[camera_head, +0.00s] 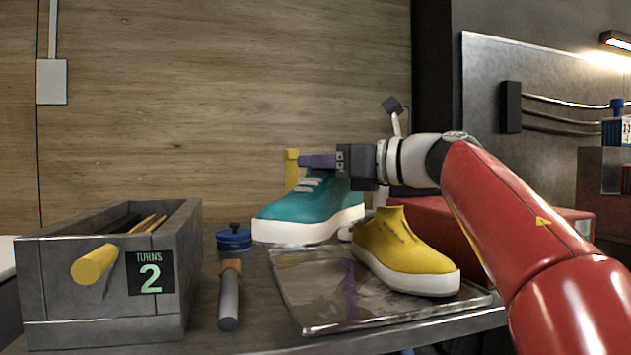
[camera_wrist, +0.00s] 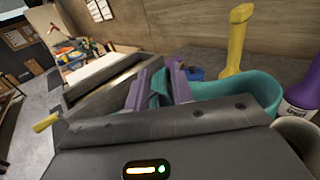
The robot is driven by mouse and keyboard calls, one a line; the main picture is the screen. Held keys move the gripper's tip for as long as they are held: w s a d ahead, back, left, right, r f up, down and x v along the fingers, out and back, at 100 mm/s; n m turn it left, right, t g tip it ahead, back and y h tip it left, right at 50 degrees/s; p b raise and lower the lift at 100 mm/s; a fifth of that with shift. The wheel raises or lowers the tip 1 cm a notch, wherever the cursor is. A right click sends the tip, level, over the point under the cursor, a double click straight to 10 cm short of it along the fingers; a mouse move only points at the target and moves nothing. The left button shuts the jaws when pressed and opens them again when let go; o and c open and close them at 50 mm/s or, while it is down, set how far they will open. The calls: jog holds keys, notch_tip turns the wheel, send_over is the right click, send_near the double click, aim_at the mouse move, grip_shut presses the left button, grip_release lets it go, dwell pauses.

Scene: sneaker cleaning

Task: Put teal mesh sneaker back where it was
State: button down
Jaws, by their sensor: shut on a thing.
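The teal mesh sneaker (camera_head: 305,208) has a white sole and pale laces, with its toe toward the left. My gripper (camera_head: 312,160) has purple fingers and is shut on the sneaker's upper opening. In the wrist view the purple fingers of my gripper (camera_wrist: 160,85) have teal material between them, and the teal sneaker's collar (camera_wrist: 245,92) curves off to the right. The sneaker is upright at the back edge of the tray (camera_head: 315,318). I cannot tell whether its sole touches anything.
A yellow sneaker (camera_head: 405,248) sits on the tray. A blue tin (camera_head: 234,238) and an orange-and-grey tool (camera_head: 229,300) lie left of the tray. A grey crate (camera_head: 95,315) marked 2 stands far left. A yellow upright object (camera_wrist: 237,42) and purple bottle (camera_wrist: 300,95) are close by.

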jog(key=shift+f, duration=0.15)
jog(key=shift+f, duration=0.1)
jog(key=shift+f+b, duration=0.4)
jog(key=shift+f, duration=0.1)
jog(key=c, duration=1.2)
grip_release()
